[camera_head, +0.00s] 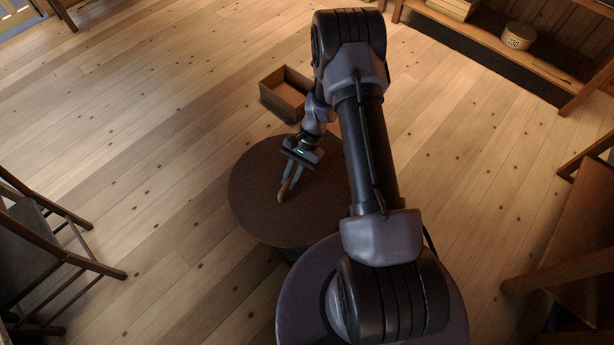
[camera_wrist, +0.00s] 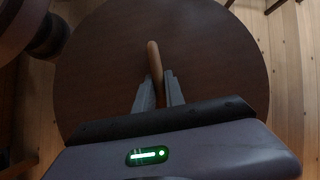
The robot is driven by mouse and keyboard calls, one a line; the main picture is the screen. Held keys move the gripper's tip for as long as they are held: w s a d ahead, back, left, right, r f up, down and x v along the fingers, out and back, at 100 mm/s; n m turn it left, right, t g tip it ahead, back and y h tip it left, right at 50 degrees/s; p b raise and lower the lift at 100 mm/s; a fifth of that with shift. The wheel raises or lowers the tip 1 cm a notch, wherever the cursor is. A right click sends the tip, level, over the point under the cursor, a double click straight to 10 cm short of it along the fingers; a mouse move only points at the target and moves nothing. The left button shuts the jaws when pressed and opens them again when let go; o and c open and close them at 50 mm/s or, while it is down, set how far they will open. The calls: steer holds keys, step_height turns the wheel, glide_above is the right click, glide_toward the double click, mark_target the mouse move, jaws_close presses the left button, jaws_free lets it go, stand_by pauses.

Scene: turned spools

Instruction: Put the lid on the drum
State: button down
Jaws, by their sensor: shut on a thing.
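A large round dark-brown disc, which I take for the lid (camera_head: 252,190), lies level in front of my base. A light-brown wooden bar, its handle (camera_head: 282,194), stands up near its middle. My gripper (camera_head: 289,184) points down and is shut on that bar. In the wrist view the gripper (camera_wrist: 160,82) has a finger on each side of the bar (camera_wrist: 153,52), over the lid (camera_wrist: 215,60). A dark strip under the lid's near edge may be the drum, mostly hidden. I cannot tell whether the lid touches it.
An open wooden box (camera_head: 287,93) stands on the floor behind the lid. The plank floor left of the lid is clear.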

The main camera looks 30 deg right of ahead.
mark_target(320, 174)
steer(key=d+f+m+t, duration=0.1)
steer(key=d+f+m, duration=0.1)
steer(key=d+m, duration=0.1)
steer(key=d+f+m+t, duration=0.2)
steer(key=d+f, duration=0.1)
steer(key=d+f+m+t+b, duration=0.1)
steer(key=d+f+m, duration=0.1)
steer(key=d+m, duration=0.1)
steer(key=shift+w+f+m+t, duration=0.15)
steer(key=shift+w+m+t, duration=0.15)
steer(key=shift+t, duration=0.1)
step_height(320, 174, down, 5)
steer(key=b, duration=0.3)
steer(key=shift+a, duration=0.15)
steer(key=shift+s+b, duration=0.15)
steer(key=shift+b, duration=0.15)
steer(key=shift+f+b, duration=0.15)
steer(key=shift+b, duration=0.25)
steer(key=c, duration=1.3)
jaws_free()
steer(key=shift+o, duration=0.3)
